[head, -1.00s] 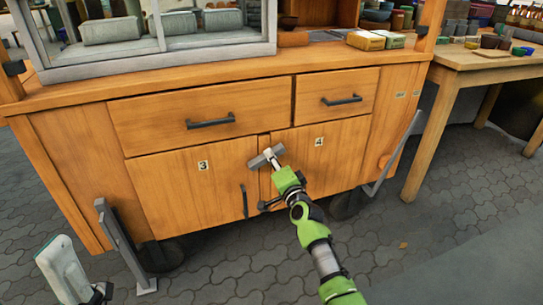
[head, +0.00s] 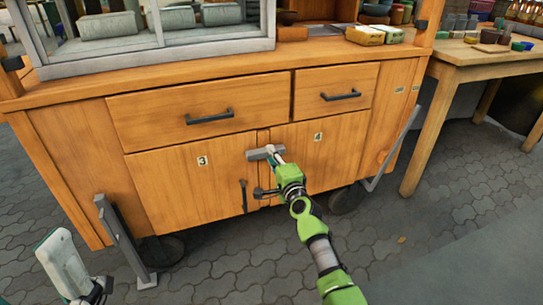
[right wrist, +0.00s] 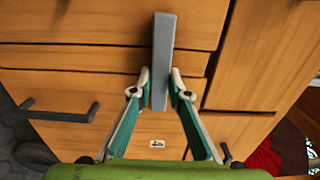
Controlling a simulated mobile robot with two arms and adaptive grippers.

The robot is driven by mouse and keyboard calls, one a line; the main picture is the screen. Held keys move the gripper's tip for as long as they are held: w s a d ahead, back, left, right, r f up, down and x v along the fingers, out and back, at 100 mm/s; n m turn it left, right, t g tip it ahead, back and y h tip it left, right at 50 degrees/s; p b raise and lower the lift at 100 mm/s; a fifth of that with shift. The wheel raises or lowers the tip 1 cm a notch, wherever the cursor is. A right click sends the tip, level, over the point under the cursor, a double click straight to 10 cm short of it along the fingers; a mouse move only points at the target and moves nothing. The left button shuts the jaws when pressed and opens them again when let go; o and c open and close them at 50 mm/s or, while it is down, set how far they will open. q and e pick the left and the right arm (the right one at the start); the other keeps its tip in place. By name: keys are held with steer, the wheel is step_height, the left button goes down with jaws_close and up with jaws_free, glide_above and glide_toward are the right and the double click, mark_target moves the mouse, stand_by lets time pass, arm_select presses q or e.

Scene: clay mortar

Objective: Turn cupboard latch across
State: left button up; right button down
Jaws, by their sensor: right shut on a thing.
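The grey latch bar (head: 259,153) lies roughly level at the top of the seam between cupboard door 3 (head: 185,190) and door 4 (head: 335,150). It reaches over the seam. My right gripper (head: 277,157) is at the bar from the front and is shut on it. In the right wrist view the bar (right wrist: 164,40) stands upright in the picture between the two fingertips (right wrist: 160,85).
Two drawers with dark handles (head: 208,117) (head: 341,96) are above the doors. A dark upright handle (head: 244,196) is on door 3. A grey prop (head: 122,240) stands at the left front. A wooden table (head: 475,65) with pots stands at the right. Paved floor in front is free.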

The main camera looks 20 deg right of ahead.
steer(key=c, duration=1.9)
jaws_free()
steer(key=s, duration=1.2)
steer(key=shift+d, duration=0.2)
